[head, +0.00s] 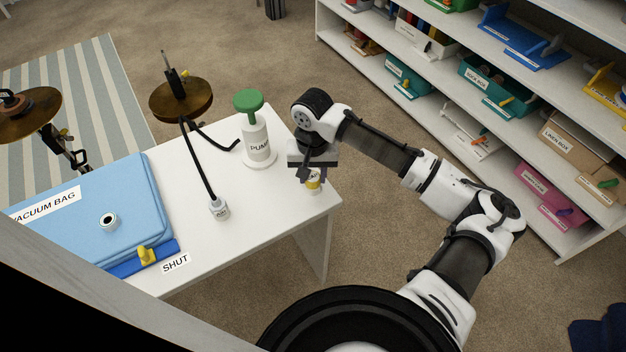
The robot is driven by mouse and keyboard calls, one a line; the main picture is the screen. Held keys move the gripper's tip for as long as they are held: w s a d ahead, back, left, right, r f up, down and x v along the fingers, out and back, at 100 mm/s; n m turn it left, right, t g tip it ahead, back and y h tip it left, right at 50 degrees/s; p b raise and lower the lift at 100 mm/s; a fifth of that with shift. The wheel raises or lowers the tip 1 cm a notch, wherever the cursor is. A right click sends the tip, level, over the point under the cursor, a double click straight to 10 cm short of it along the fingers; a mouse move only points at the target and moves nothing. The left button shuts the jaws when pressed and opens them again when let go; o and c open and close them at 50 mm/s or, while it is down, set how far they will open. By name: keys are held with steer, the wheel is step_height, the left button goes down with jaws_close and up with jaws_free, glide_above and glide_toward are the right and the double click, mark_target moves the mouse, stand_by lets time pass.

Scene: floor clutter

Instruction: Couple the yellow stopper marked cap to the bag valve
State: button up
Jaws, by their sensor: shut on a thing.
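My gripper (311,172) is at the right end of the white table, pointing down, and is shut on the yellow stopper (313,186). The stopper shows as a small yellow and white piece just below the jaws; its marking is too small to read. Whether it touches the table is hard to tell. The light blue vacuum bag (75,200) lies at the table's left end. The bag valve (108,221), a pale ring with a dark opening, sits on the bag's top, well to the left of my gripper, with nothing on it.
A white pump (257,140) with a green knob stands left of my gripper. A black hose (198,165) ends in a white fitting (219,209) on the table. A yellow clip (147,256) sits on the bag's blue edge by a SHUT label (176,263). Shelves (440,100) stand right.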

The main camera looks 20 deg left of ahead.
steer(key=shift+r+p, duration=0.75)
steer(key=shift+p, duration=0.1)
steer(key=shift+c, duration=0.2)
steer(key=shift+r+p, duration=1.15)
steer(key=shift+r, duration=0.15)
